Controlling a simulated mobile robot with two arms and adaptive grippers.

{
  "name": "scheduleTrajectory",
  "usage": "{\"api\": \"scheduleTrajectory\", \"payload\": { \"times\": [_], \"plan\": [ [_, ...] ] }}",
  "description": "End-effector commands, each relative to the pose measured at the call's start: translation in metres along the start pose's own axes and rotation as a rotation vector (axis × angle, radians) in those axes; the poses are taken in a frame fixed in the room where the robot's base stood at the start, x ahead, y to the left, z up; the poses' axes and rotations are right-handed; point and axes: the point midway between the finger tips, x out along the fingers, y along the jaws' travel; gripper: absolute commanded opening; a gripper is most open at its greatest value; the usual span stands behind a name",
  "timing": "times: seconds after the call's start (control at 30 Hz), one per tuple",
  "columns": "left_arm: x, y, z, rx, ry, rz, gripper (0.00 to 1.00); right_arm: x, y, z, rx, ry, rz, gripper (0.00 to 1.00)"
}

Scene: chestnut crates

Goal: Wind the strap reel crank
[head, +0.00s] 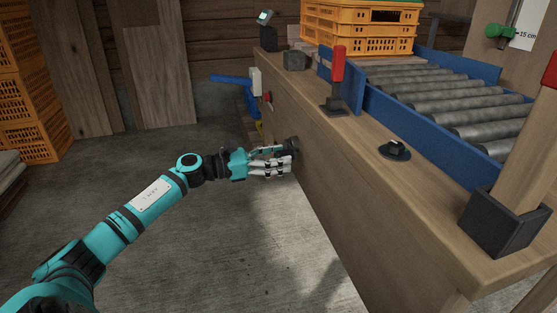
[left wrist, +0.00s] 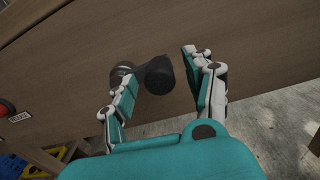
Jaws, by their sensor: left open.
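The crank (left wrist: 159,75) shows in the left wrist view as a dark, rounded handle with a dark hub (left wrist: 121,76) beside it, on the wooden side panel of the bench. In the head view the dark part (head: 292,143) is partly hidden behind my left gripper (head: 287,160). My left gripper is open at the panel, and it also shows in the left wrist view (left wrist: 158,77). The handle appears between its parted fingers, nearer the left one. I cannot tell whether a finger touches it. No right gripper is in view.
The wooden bench (head: 400,225) carries a roller conveyor (head: 430,90) with blue rails, a red-handled lever (head: 338,68) and orange crates (head: 360,35). A red button (head: 268,96) sits on its side panel. More orange crates (head: 25,110) stand far left. The concrete floor left of the bench is clear.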

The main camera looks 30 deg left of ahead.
Motion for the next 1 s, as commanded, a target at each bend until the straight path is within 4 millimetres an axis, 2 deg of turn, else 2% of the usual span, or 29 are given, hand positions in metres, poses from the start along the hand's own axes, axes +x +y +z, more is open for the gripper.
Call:
{"api": "scheduleTrajectory", "payload": {
  "times": [0.33, 0.73, 0.77, 1.0],
  "plan": [
    [0.0036, 0.0002, 0.0002, -0.001, 0.000, 0.001, 0.53, 0.0008, -0.0003, -0.0005, 0.000, 0.004, -0.001, 0.40],
    [0.0034, 0.0003, 0.0001, -0.001, -0.001, 0.001, 0.02, 0.0008, -0.0003, -0.0005, 0.000, 0.003, -0.001, 0.40],
    [0.0034, 0.0003, 0.0001, -0.001, -0.001, 0.001, 0.00, 0.0008, -0.0003, -0.0005, 0.000, 0.003, -0.001, 0.40],
    [0.0033, 0.0006, 0.0002, -0.001, -0.001, 0.002, 0.00, 0.0008, -0.0002, -0.0006, 0.000, 0.004, -0.001, 0.40]
  ]
}}
